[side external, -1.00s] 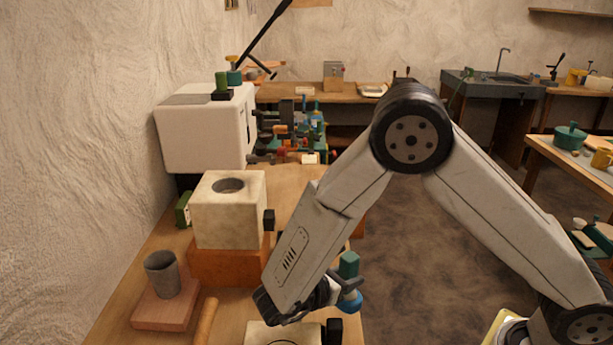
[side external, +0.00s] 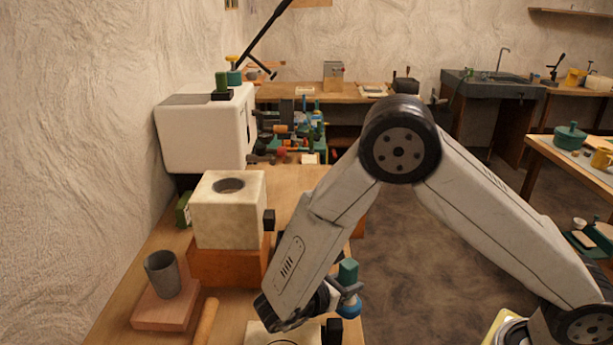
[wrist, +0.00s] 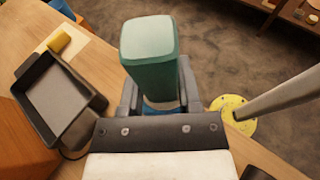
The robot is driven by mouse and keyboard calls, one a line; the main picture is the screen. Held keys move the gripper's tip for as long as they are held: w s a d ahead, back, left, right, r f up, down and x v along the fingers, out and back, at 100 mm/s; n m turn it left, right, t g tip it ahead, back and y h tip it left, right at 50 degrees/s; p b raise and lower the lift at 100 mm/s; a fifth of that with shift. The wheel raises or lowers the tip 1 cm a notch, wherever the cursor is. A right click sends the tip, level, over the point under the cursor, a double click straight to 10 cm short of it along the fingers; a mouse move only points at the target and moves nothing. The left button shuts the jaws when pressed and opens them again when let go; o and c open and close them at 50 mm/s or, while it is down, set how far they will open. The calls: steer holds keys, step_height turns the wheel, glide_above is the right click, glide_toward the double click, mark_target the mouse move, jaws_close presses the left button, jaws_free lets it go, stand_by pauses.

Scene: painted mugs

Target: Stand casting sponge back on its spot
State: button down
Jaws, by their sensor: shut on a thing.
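A teal-green block (wrist: 150,55) with rounded edges and a paler top stands between the jaws of my gripper (wrist: 160,100) in the wrist view; I take it to be the casting sponge. Something blue shows at its lower end, between the dark jaws. In the side view the green block (side external: 348,272) is upright beside my wrist, above the bench's front right edge, with a blue part below it. My gripper is shut on it. The jaws are mostly hidden in the side view. I cannot make out a marked spot for the sponge.
A dark tray (wrist: 62,98) and a small yellow block (wrist: 60,41) on a pale sheet lie left of the gripper.

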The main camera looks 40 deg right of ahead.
steer(key=shift+f, duration=0.65)
stand_by(2.0)
steer(key=c, duration=0.6)
jaws_free()
steer(key=o, duration=0.5)
steer(key=shift+o, duration=0.2)
steer(key=shift+a, duration=0.1)
steer(key=v, duration=0.8)
stand_by(0.8)
